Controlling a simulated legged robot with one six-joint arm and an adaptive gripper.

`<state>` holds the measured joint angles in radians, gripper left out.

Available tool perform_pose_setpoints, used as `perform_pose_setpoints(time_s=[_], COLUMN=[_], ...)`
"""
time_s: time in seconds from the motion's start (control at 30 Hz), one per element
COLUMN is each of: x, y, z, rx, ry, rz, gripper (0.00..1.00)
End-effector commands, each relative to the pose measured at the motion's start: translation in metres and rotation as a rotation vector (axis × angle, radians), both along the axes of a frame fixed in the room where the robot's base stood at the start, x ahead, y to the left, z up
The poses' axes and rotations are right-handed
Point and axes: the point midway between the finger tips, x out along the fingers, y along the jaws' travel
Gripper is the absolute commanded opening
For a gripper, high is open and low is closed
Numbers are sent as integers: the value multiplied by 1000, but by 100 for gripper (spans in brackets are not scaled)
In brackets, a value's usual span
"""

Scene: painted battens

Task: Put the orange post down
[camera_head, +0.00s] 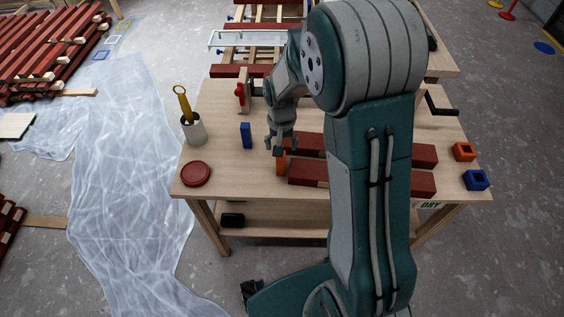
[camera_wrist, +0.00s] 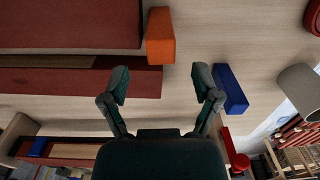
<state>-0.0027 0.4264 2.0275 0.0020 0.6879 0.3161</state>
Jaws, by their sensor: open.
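The orange post (camera_head: 281,166) stands upright on the wooden workbench (camera_head: 222,172), close to the left end of the front red batten (camera_head: 308,173). In the wrist view the orange post (camera_wrist: 160,38) appears beyond my fingertips, beside a batten end. My gripper (camera_head: 281,147) is just above and behind the post in the head view.
An orange square block (camera_head: 464,151) and a blue square block (camera_head: 475,180) sit at the bench's right end. A red round lid (camera_head: 196,173) and a cup (camera_head: 194,131) with a yellow-handled tool stand at the left. Bare bench lies between lid and orange post.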

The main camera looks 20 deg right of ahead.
Motion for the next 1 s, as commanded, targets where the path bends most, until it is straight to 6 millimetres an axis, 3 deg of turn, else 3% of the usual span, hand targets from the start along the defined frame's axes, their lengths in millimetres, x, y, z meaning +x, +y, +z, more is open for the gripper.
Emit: perform_pose_setpoints(time_s=[0.4, 0.67, 0.7, 0.87, 1.0], x=[-6, -6, -6, -6, -5], y=[-1, -2, -1, 0, 0], z=[-51, -55, -55, -54, -55], rx=[-2, 0, 0, -1, -1], ry=[2, 0, 0, -1, 0], rz=[2, 2, 2, 2, 2], gripper=[80, 80, 71, 0, 0])
